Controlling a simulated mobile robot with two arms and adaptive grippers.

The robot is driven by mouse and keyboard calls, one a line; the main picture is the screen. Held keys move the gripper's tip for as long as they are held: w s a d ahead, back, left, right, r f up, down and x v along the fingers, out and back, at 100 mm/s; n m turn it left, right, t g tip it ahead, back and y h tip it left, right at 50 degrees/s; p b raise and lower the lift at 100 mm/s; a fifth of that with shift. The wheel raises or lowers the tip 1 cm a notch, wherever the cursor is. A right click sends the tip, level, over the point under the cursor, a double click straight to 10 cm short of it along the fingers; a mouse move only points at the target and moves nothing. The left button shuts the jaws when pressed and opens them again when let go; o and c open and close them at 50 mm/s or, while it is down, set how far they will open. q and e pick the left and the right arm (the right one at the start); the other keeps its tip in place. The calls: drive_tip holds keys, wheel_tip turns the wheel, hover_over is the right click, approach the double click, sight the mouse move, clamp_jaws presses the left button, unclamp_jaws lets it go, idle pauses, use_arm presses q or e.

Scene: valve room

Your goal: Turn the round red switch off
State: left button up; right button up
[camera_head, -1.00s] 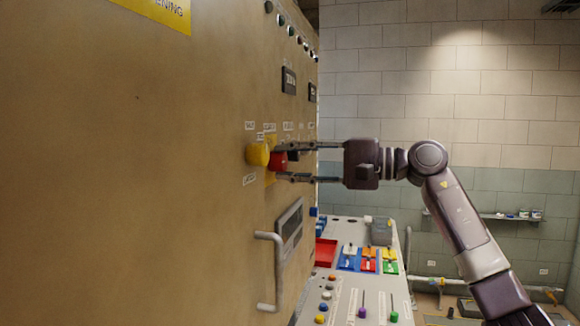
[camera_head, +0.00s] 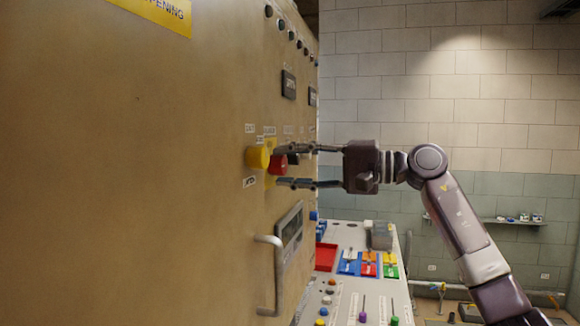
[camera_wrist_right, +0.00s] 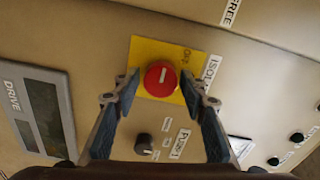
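In the right wrist view the fingertips of my right gripper (camera_wrist_right: 160,85) flank the switch with gaps visible. My left gripper is not in view.
A black knob (camera_wrist_right: 144,140) and a "DRIVE" display panel (camera_wrist_right: 40,110) are near the switch. A cabinet handle (camera_head: 270,275) juts out below. A control desk (camera_head: 345,290) with coloured switches stands under my right arm. A tiled wall (camera_head: 480,100) is behind.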

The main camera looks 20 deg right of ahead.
drive_tip(key=shift+o, duration=0.7)
drive_tip(key=shift+d, duration=0.1)
drive_tip(key=v, duration=1.2)
drive_tip(key=shift+r, duration=0.1)
